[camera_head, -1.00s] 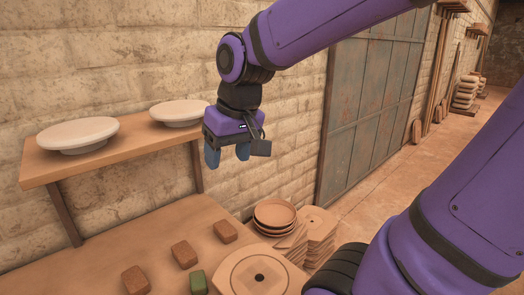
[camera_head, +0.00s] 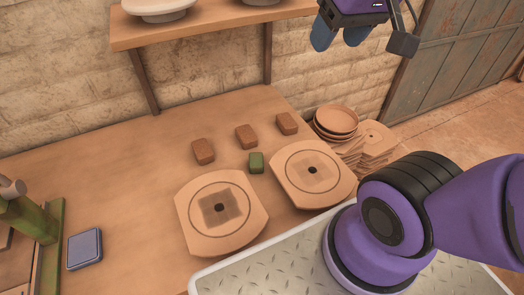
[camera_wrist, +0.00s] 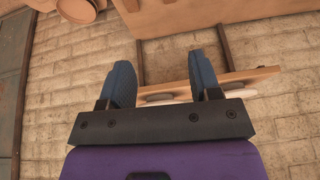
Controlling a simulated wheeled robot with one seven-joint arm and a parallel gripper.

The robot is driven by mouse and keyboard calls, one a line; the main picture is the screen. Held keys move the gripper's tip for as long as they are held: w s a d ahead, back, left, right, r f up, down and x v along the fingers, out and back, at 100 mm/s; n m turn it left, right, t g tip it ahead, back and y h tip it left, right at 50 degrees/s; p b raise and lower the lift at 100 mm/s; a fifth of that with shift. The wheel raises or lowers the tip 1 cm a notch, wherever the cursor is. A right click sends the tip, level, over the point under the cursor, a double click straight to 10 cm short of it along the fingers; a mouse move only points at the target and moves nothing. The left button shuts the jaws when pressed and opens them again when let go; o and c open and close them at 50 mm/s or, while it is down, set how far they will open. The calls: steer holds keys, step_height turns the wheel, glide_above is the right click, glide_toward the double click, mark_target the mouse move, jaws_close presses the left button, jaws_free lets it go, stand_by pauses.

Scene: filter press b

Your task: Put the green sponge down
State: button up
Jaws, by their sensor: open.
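The green sponge (camera_head: 256,162) is a small green block resting on the wooden table (camera_head: 120,180), between two square bats and just in front of the brown blocks. My gripper (camera_head: 339,36) is at the top of the head view, raised well above the table and apart from the sponge. Its two blue fingers are spread and nothing is between them. The wrist view also shows the open, empty gripper (camera_wrist: 162,80), with wall and shelf beyond; the sponge is not seen there.
Several brown blocks (camera_head: 246,137) stand behind the sponge. A left bat (camera_head: 190,225) and a right bat (camera_head: 338,190) flank it. Stacked dishes (camera_head: 336,120) are at the right. A shelf (camera_head: 210,27) overhangs the back. A blue pad (camera_head: 85,248) lies left; the table's left middle is clear.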

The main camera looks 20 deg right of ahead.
steer(key=w+a+f+g+y, duration=0.1)
steer(key=w+a+f+g, duration=0.1)
steer(key=w+f, duration=0.45)
steer(key=m+g, duration=0.3)
glide_above(256, 159)
step_height(256, 159, down, 18)
steer(key=shift+m+g+h, duration=0.4)
steer(key=shift+m+g, duration=0.2)
steer(key=shift+g, duration=0.1)
steer(key=shift+f, duration=11.4)
steer(key=c, duration=0.6)
